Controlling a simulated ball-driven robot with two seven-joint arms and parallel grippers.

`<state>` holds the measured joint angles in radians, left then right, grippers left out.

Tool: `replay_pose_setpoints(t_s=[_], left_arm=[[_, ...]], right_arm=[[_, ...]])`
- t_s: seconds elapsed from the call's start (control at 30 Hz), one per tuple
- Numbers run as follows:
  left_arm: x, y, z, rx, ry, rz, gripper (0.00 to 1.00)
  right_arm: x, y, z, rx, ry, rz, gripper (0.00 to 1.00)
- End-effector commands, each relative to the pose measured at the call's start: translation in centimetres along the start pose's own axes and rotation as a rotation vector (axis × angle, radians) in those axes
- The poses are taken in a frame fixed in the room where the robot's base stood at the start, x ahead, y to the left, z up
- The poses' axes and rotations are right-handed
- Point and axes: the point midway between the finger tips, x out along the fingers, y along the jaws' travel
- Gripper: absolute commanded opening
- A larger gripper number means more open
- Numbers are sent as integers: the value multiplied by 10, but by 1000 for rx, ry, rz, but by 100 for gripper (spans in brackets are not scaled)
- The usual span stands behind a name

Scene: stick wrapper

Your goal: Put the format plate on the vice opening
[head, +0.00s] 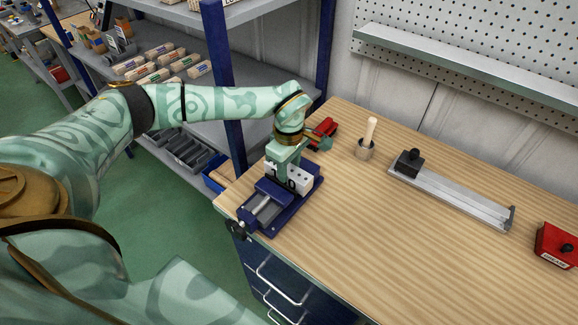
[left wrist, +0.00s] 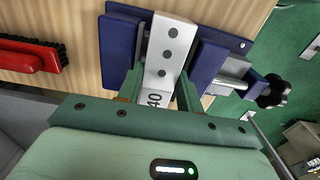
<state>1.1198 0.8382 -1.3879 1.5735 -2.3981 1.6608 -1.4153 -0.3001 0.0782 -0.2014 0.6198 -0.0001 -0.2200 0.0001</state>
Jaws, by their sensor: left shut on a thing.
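The format plate (head: 301,178) is a white block with dark round holes and the marking "40". My left gripper (head: 284,168) is shut on it, with one finger on each side in the left wrist view (left wrist: 158,92). The blue vice (head: 266,206) sits at the table's near left corner. In the left wrist view the plate (left wrist: 171,46) lies in line with the gap between the vice's two blue jaws (left wrist: 207,66). The plate is at the vice's opening; whether it touches the vice is hard to tell. My right gripper is not in view.
A red brush (head: 322,131) lies behind the vice and also shows in the left wrist view (left wrist: 30,57). A wooden-handled tool in a holder (head: 368,140), a metal rail with a black block (head: 452,194) and a red box (head: 556,246) stand to the right. The front middle table is clear.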

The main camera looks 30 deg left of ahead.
Motion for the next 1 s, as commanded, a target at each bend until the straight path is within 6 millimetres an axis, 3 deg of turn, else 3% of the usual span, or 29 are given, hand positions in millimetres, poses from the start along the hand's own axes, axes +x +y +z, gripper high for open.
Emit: replay_pose_setpoints(t_s=[0.13, 0.17, 0.2, 0.23, 0.57, 0.67, 1.0], left_arm=[[3, 0, 0, -1, 0, 0, 0], [3, 0, 0, -1, 0, -1, 44], [3, 0, 0, -1, 0, -1, 55], [3, 0, 0, -1, 0, -1, 58], [-3, 0, 0, 0, 0, 1, 58], [-17, 1, -1, 0, 2, 3, 58], [-95, 1, 0, -1, 1, 3, 58]], right_arm=[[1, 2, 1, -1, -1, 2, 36], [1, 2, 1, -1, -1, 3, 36], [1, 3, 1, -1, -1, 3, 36], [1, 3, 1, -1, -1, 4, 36], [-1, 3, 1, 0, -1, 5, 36], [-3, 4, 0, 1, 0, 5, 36], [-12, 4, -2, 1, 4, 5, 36]])
